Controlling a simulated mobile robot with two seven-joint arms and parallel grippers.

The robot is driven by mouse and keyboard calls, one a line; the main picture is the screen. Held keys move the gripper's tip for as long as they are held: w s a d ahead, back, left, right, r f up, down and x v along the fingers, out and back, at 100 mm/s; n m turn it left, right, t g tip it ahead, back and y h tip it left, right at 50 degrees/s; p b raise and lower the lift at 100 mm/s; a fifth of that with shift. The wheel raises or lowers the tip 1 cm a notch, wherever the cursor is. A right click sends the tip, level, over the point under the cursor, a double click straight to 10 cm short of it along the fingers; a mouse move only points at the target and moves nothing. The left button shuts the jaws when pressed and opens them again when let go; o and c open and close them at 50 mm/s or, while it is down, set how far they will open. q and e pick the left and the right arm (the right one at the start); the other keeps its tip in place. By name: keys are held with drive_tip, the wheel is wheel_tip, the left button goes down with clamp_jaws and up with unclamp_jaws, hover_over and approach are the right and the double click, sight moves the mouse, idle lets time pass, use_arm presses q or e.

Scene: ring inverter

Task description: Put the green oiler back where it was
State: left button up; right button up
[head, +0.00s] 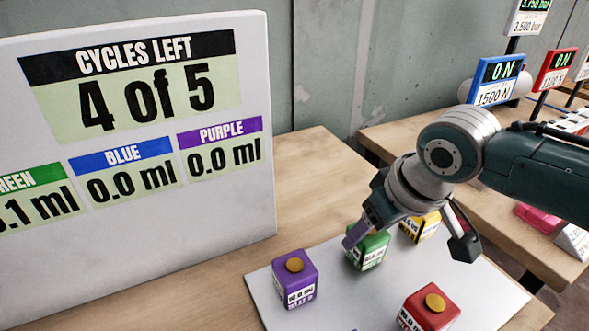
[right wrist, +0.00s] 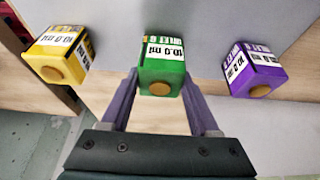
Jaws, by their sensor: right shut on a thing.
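The green oiler (head: 370,254) is a small green block with a white label, at the white mat (head: 345,300) between the purple and yellow oilers. My right gripper (head: 366,238) reaches down over it and is shut on it. In the right wrist view the green oiler (right wrist: 161,68) sits between the two fingers of my right gripper (right wrist: 160,78), with its gold cap facing the camera. I cannot tell whether its underside touches the mat. My left gripper is out of view.
A purple oiler (head: 295,279) stands left of the green one, a yellow oiler (head: 419,226) to its right, partly behind my gripper, and a red oiler (head: 430,307) in front. A large display board (head: 130,120) reads "4 of 5" cycles left. Gauges (head: 496,80) stand at the right table.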

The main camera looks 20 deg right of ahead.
drive_tip(key=shift+f, duration=0.25)
drive_tip(key=shift+f, duration=0.15)
drive_tip(key=o, duration=1.5)
drive_tip(key=shift+c, duration=0.2)
drive_tip(key=shift+r, duration=0.25)
drive_tip(key=p+v, duration=0.4)
drive_tip(key=v, duration=0.7)
drive_tip(key=s+a, duration=0.3)
drive_tip(key=s, duration=0.5)
drive_tip(key=s+a+n+g, duration=0.1)
drive_tip(key=s+a, duration=0.2)
drive_tip(key=s, duration=0.5)
drive_tip(key=shift+s+a+r, duration=0.25)
drive_tip(key=shift+s+r, duration=0.05)
drive_tip(key=shift+r, duration=0.1)
